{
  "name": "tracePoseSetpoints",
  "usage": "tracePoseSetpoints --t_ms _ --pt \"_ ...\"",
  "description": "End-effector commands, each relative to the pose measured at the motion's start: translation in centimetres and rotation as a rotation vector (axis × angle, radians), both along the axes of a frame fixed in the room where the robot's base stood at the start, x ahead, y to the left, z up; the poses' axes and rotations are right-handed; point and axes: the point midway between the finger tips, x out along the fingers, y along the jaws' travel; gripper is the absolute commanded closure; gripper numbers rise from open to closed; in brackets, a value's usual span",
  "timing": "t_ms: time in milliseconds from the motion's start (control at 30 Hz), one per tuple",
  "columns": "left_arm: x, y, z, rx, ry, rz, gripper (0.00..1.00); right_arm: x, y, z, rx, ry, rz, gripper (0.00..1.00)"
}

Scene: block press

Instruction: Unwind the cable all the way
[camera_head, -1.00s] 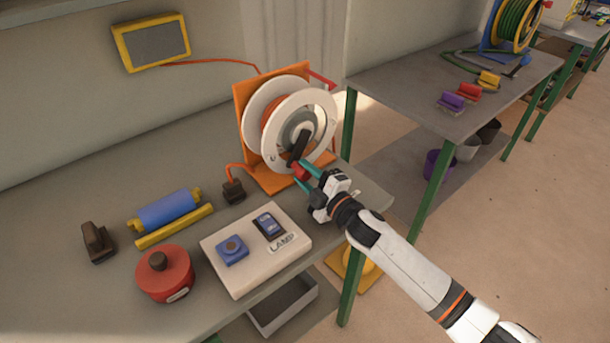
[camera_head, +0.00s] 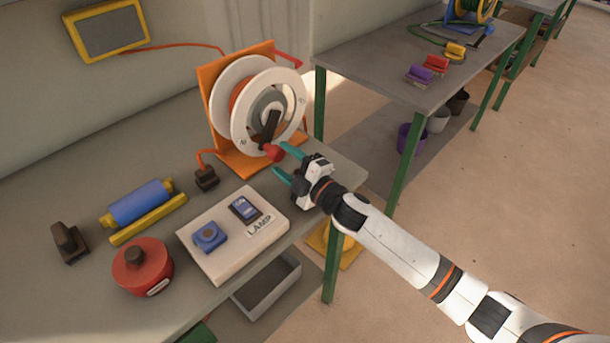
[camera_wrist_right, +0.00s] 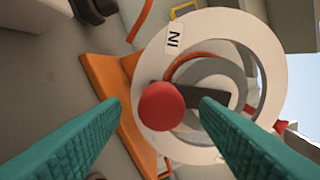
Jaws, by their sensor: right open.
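The cable reel (camera_head: 262,108) has white flanges on an orange stand (camera_head: 215,95), with orange cable (camera_head: 237,95) on its drum between the flanges. A dark crank arm (camera_head: 269,127) on its front points downward and ends in a red knob (camera_head: 273,153). My right gripper (camera_head: 281,158) is open, its teal fingers on either side of the knob's near end. In the right wrist view the knob (camera_wrist_right: 160,106) shows between the spread fingers, with gaps on both sides. A tag reading "IN" (camera_wrist_right: 174,40) is on the flange. My left gripper is not in view.
A yellow-framed panel (camera_head: 107,30) has an orange cable leading toward the reel. A dark plug (camera_head: 206,178), a lamp switch box (camera_head: 235,235), a blue roller (camera_head: 140,203) and a red round container (camera_head: 142,267) stand on the bench. Another table (camera_head: 380,60) stands behind right.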

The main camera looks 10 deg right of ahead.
Motion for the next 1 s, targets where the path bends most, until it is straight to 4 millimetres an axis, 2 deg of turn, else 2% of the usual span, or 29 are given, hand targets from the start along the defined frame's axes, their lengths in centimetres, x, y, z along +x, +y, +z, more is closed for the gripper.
tracePoseSetpoints --t_ms 200,433,600,867,1000 --pt "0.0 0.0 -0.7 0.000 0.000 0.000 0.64 -4.1 -2.9 -0.5 -0.003 0.002 0.001 0.44" --pt "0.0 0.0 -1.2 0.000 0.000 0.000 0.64 -6.9 -5.0 -0.6 0.000 0.002 0.000 0.44" --pt "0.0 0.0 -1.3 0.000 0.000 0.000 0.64 -7.7 -5.5 -0.5 -0.001 0.001 0.000 0.44" --pt "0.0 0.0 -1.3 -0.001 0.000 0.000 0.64 -7.7 -5.5 -0.4 0.000 0.001 0.000 0.45" --pt "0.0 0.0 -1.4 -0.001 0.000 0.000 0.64 -7.4 -5.3 -0.3 0.118 0.083 -0.003 0.45"
